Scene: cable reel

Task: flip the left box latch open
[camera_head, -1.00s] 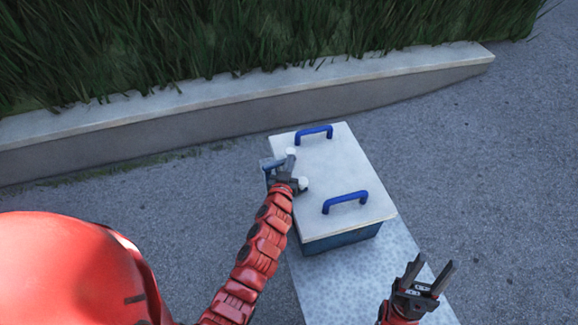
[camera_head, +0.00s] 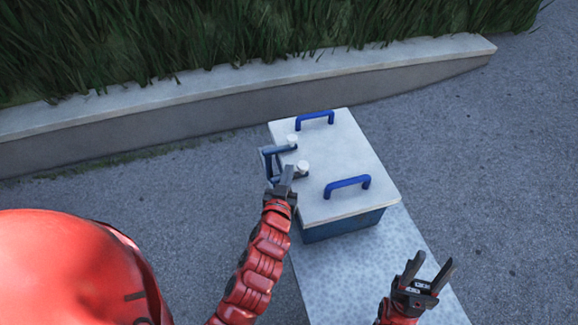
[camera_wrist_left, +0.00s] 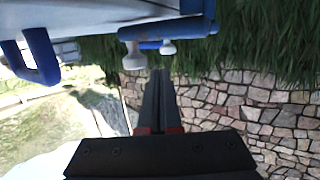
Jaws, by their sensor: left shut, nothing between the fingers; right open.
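The box has a white lid (camera_head: 330,160) and a dark blue body (camera_head: 345,226). Its left latch (camera_head: 268,160) is a blue frame that stands out past the lid's left edge, apart from it on the outer side. Two white knobs (camera_head: 302,166) sit at the lid's edge by the latch; they also show in the left wrist view (camera_wrist_left: 134,62). My left gripper (camera_head: 286,175) is shut and empty, just on the near side of the latch; contact is unclear. My right gripper (camera_head: 430,268) is open and empty, right of the box.
Two blue handles stand on the lid, a far one (camera_head: 315,118) and a near one (camera_head: 347,186). The box rests on a pale speckled table (camera_head: 345,275) with clear room in front. A low wall (camera_head: 230,105) with grass runs behind.

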